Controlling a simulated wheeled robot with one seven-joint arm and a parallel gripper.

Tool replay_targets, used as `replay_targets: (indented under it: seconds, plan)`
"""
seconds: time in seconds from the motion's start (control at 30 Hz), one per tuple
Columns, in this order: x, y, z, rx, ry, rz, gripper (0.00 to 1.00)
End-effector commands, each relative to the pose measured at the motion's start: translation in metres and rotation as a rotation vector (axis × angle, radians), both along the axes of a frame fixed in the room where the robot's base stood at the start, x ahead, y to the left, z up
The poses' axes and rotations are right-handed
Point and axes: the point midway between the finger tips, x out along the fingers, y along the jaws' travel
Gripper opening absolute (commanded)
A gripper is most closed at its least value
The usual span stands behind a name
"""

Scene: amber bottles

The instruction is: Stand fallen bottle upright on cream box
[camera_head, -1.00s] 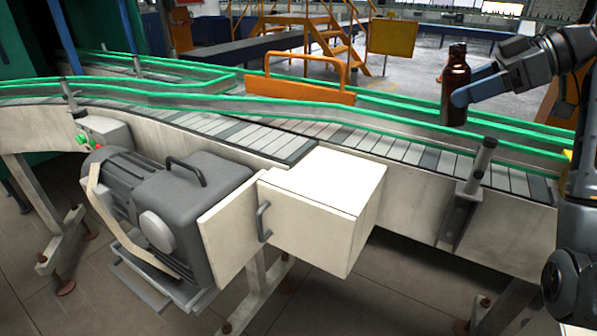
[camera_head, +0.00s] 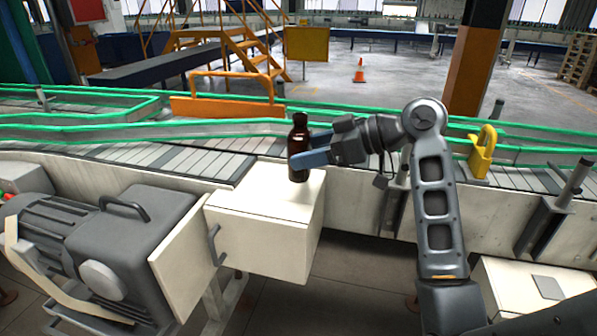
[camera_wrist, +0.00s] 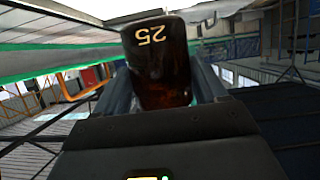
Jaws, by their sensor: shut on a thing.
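The amber bottle (camera_head: 299,150) is upright in my gripper (camera_head: 308,158), with its dark cap at the top. The gripper's blue fingers are shut on it from the right. In the head view the bottle's base overlaps the top of the cream box (camera_head: 262,206), near its right back part; I cannot tell whether it touches the box. In the wrist view the bottle (camera_wrist: 157,60) fills the space between the fingers and shows a yellow "25", upside down in that picture.
A grey motor (camera_head: 110,240) with a handle is left of the box. The conveyor (camera_head: 180,157) with green rails runs behind it. A yellow padlock-shaped part (camera_head: 482,152) is at the right. The box top left of the bottle is clear.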

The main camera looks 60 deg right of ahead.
Motion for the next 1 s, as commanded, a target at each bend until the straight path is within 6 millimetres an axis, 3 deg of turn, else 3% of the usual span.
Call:
replay_targets:
  seconds: [0.2, 0.53, 0.97, 1.0]
  plan:
    - [0.012, 0.016, -0.012, 0.000, -0.001, 0.000, 0.37]
    - [0.012, 0.017, -0.049, 0.002, 0.001, -0.002, 0.37]
    - [0.013, 0.017, -0.057, -0.001, -0.001, 0.000, 0.37]
    - [0.012, 0.017, -0.056, 0.000, 0.000, -0.001, 0.74]
